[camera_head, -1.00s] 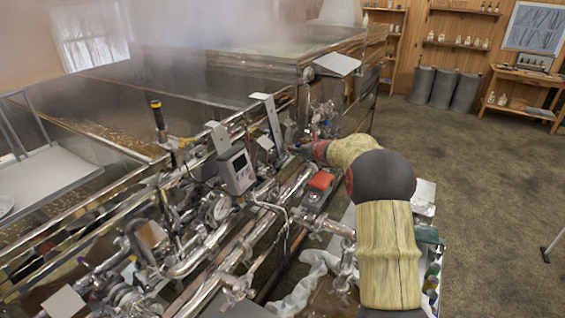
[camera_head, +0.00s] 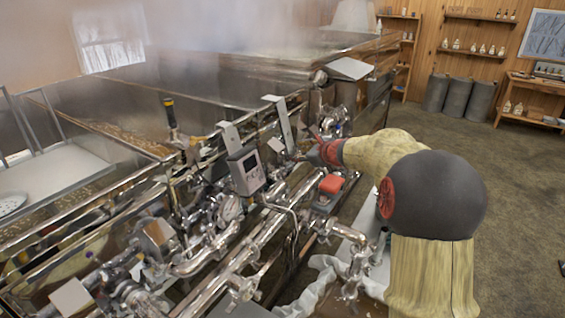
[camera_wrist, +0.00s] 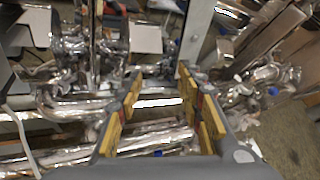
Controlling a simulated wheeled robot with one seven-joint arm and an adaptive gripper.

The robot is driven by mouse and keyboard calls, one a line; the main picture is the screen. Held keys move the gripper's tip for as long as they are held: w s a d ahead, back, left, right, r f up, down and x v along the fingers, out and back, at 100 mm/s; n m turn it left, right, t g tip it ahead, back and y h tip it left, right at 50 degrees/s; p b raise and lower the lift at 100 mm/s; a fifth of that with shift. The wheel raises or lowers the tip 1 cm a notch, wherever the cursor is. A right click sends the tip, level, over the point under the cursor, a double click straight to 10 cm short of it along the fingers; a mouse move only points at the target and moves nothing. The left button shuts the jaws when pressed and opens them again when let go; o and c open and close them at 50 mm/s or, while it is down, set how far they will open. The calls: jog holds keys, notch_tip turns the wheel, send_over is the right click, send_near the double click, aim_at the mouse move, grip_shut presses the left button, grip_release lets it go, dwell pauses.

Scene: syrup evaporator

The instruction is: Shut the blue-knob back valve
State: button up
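In the wrist view my gripper (camera_wrist: 160,78) is open. Its two yellow-padded fingers are spread, with shiny steel pipes behind the gap and nothing visibly held. Small blue spots that look like valve knobs show on the pipework: one at the right (camera_wrist: 274,91) and one low between the fingers (camera_wrist: 157,153). I cannot tell which is the back valve, nor whether it is open or shut. In the head view my gripper (camera_head: 308,152) is small and partly hidden by my arm, close to the pipes along the evaporator's side. Contact with any valve cannot be seen.
The steaming evaporator (camera_head: 120,75) fills the left and back. A grey display box (camera_head: 246,172), a gauge (camera_head: 230,208) and a red-topped box (camera_head: 331,184) crowd the pipework near my arm. The floor (camera_head: 500,190) at right is largely clear.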

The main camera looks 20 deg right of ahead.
jog(key=s+a+r+n+g+y+b, duration=0.1)
jog(key=s+a+n, duration=0.4)
jog(key=a, duration=0.3)
jog(key=shift+s+a+r+y, duration=0.15)
jog(key=shift+s+r+y, duration=0.2)
jog(key=shift+s, duration=0.2)
jog(key=shift+o, duration=0.2)
